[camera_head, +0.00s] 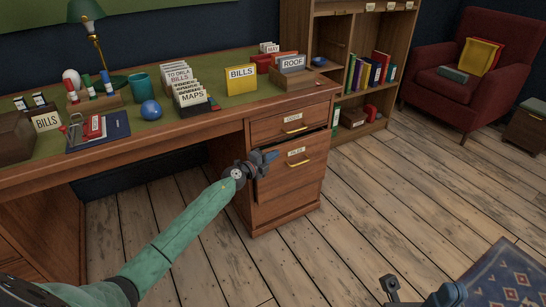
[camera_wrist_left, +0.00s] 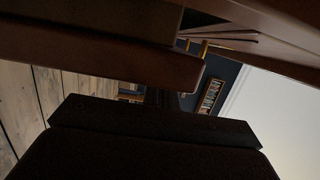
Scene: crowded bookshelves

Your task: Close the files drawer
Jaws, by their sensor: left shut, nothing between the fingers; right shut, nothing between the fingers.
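The files drawer (camera_head: 290,178) is the lower drawer of the desk's right pedestal, with a label and a brass handle (camera_head: 299,163). Its front appears to stand a little out from the pedestal, though the exact gap is hard to judge. My left gripper (camera_head: 268,158) is shut and empty at the upper left edge of this drawer front; I cannot tell whether it touches. The left wrist view is dark and shows wooden panels (camera_wrist_left: 130,62) very close, with a gap between them. My right gripper (camera_head: 392,287) is shut and empty, low over the floor at the bottom.
The upper drawer (camera_head: 286,123) looks shut. The desk top (camera_head: 222,112) holds card files, a blue ball (camera_head: 151,110), a mug and a lamp. A bookshelf (camera_head: 350,45) and red armchair (camera_head: 478,65) stand behind right. The wooden floor (camera_head: 370,205) before the drawers is clear.

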